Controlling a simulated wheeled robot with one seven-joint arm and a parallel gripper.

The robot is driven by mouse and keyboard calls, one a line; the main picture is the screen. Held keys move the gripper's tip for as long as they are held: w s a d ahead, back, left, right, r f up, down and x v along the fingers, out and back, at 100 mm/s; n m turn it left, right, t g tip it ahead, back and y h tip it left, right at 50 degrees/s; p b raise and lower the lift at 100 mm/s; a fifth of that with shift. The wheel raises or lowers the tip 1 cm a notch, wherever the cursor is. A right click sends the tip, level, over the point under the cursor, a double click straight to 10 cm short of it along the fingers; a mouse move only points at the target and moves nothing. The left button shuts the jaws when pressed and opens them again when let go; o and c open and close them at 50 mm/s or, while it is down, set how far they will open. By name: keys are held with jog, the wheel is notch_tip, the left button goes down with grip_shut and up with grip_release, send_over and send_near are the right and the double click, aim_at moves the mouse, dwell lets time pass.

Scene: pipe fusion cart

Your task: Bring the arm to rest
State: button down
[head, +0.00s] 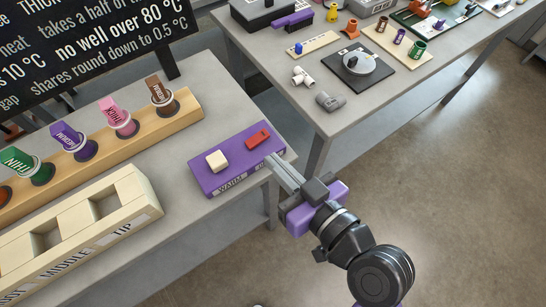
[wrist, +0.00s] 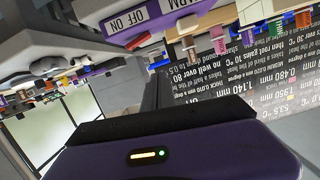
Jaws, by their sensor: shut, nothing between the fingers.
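My gripper (head: 275,164) is shut and empty in the head view. Its fingertips are at the right end of a purple switch box (head: 228,182), close to its red rocker; I cannot tell whether they touch it. The box carries a cream block (head: 217,160) on the left and a red rocker (head: 258,139) on the right, with a WARM label on its front. My arm reaches in from the lower right.
A wooden rack (head: 190,104) holds several coloured labelled pieces. A cream tray (head: 150,190) with compartments lies in front of it. A black sign (head: 90,45) stands behind. Open floor (head: 450,180) lies to the right.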

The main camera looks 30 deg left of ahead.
dwell(0.5)
jog(key=w+d+r+m+t+h, duration=0.2)
jog(key=w+d+m+t, duration=0.3)
jog(key=d+t, duration=0.1)
jog(key=s+d+f+m+t+h, duration=0.25)
jog(key=d+m+t+h, duration=0.2)
jog(key=d, duration=0.95)
jog(key=s+d+f+m+h, duration=0.1)
jog(key=s+d+h, duration=0.3)
jog(key=s+d, duration=0.3)
jog(key=s+d+m+g+h, duration=0.1)
jog(key=s+d, duration=0.5)
jog(key=s, duration=0.8)
jog(key=m+h, duration=0.1)
jog(key=h, duration=0.1)
jog(key=shift+d+f+h, duration=0.35)
jog(key=shift+f, duration=0.05)
